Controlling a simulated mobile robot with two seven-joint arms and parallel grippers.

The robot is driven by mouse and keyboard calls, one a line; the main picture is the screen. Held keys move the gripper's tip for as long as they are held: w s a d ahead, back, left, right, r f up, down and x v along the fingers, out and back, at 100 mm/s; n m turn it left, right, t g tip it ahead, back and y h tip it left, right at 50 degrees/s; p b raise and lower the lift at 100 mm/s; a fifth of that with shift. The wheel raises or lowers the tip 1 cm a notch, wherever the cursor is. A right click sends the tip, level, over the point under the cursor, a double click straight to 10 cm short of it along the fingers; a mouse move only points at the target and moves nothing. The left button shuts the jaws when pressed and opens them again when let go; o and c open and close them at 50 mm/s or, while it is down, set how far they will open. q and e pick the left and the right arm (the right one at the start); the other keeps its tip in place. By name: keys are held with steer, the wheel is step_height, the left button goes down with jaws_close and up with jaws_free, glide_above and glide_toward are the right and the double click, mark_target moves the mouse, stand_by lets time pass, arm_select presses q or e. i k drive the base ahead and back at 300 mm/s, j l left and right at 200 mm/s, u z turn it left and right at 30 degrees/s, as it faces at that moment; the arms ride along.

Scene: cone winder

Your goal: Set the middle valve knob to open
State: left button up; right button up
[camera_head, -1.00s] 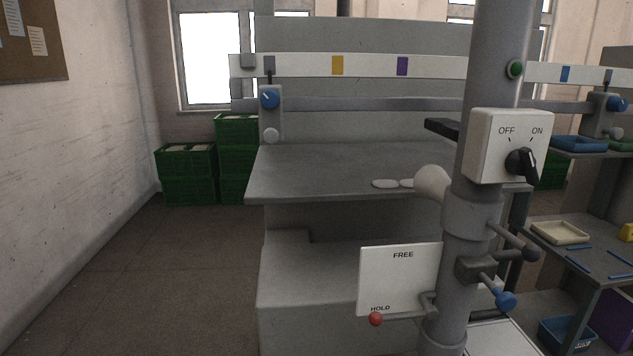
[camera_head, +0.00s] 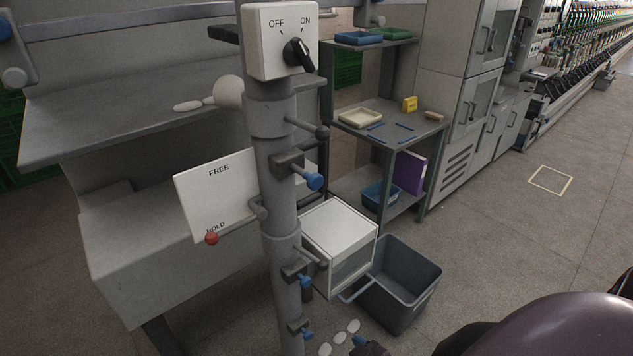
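Three blue-tipped valve knobs stick out to the right from a grey upright post (camera_head: 268,160) in the head view. The upper knob (camera_head: 314,181) is beside the white FREE/HOLD plate. The middle knob (camera_head: 305,282) is lower, beside a white box. The lowest knob (camera_head: 307,335) is near the bottom edge. No open or shut mark by the middle knob can be read, so its setting is unclear.
A white OFF/ON switch box (camera_head: 268,60) tops the post. The FREE/HOLD plate (camera_head: 205,190) has a red ball-ended lever (camera_head: 211,238). Open floor lies further right.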

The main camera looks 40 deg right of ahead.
mark_target(306, 282)
steer(key=z, duration=1)
